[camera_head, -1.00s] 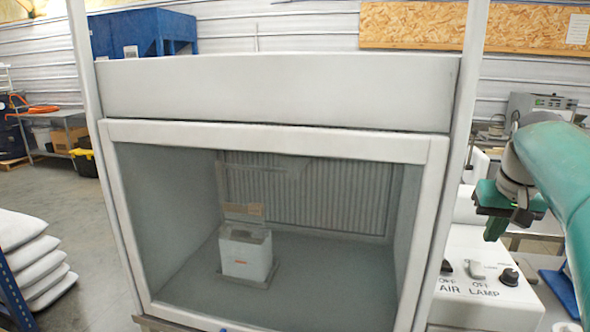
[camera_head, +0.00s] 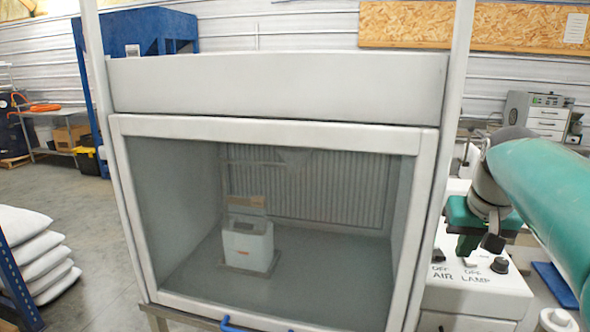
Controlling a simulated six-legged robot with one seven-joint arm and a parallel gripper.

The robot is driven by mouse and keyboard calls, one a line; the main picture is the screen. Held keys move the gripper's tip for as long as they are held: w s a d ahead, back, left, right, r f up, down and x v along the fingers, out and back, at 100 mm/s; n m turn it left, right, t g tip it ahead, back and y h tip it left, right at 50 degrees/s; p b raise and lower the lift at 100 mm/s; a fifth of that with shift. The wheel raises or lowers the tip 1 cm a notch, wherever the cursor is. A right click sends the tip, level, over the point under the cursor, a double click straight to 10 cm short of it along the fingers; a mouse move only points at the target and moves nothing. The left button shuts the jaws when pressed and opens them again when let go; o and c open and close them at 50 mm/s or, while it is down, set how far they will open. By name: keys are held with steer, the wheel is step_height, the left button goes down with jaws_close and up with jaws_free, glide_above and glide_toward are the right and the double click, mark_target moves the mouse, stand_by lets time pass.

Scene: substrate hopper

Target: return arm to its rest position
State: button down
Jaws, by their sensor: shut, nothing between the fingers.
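My gripper (camera_head: 482,238) is at the right of the view, at the end of my green arm. It points down in front of the white control box (camera_head: 470,296) marked AIR and LAMP. Its fingers look close together with nothing held, and part of the gripper is hidden behind its green body. It overlaps the upper part of the box panel in the picture; I cannot tell if it touches. A black knob (camera_head: 499,265) shows just right of and below it.
A hood with a sash (camera_head: 275,130) fills the middle, with a white container (camera_head: 247,247) inside. A blue handle (camera_head: 228,324) is at its bottom edge. White sacks (camera_head: 40,255) are stacked at left. A bench with an instrument (camera_head: 537,115) stands behind right.

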steer(key=s+a+f+n+t, duration=0.1)
steer(key=s+a+f+n, duration=0.1)
steer(key=s+a+f, duration=1.1)
steer(key=s+a, duration=0.2)
steer(key=s, duration=0.1)
steer(key=shift+t+y, duration=0.3)
steer(key=shift+y, duration=0.1)
